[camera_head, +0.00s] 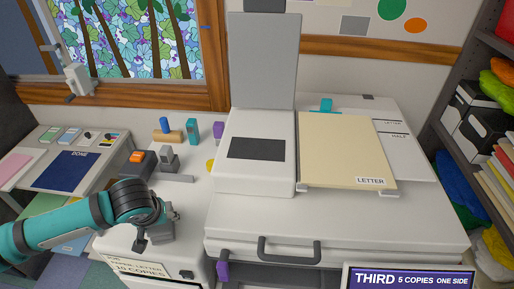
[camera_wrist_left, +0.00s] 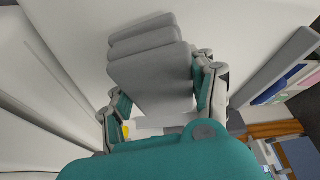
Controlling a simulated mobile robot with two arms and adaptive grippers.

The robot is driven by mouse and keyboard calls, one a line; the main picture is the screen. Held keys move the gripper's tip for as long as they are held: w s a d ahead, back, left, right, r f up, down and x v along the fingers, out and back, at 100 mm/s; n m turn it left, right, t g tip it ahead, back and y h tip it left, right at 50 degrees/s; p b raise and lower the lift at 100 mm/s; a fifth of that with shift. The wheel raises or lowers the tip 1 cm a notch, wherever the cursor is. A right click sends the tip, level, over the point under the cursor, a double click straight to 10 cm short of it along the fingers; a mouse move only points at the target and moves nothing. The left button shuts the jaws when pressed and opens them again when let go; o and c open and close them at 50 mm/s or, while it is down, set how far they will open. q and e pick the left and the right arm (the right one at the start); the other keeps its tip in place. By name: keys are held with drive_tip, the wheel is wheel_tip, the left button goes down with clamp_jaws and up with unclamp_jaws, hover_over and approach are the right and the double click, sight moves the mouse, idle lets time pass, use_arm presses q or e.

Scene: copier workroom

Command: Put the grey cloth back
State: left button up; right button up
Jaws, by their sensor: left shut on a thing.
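The grey cloth (camera_wrist_left: 150,75) is a folded, layered grey bundle between the two fingers of my left gripper (camera_wrist_left: 160,100) in the left wrist view. The gripper is shut on it. In the head view my left gripper (camera_head: 168,214) is at the front left, over the white cabinet beside the copier, and part of the grey cloth (camera_head: 161,233) shows below it. Whether the cloth touches the white surface I cannot tell. My right gripper is not in view.
The white copier (camera_head: 225,180) has its grey lid (camera_head: 263,62) raised and a beige LETTER folder (camera_head: 345,150) on it. Small items, including an orange-topped block (camera_head: 138,157) and a teal block (camera_head: 192,131), stand behind my gripper. A side table (camera_head: 105,158) holds a dark blue DONE mat (camera_head: 68,171).

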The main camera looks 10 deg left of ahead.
use_arm(q)
drive_tip(key=shift+f, duration=0.35)
drive_tip(key=o, duration=1.5)
drive_tip(key=shift+o, duration=0.2)
drive_tip(key=shift+r, duration=0.1)
drive_tip(key=v, duration=1.1)
drive_tip(key=shift+r, duration=0.3)
drive_tip(key=shift+s+r, duration=0.1)
drive_tip(key=shift+s, duration=0.1)
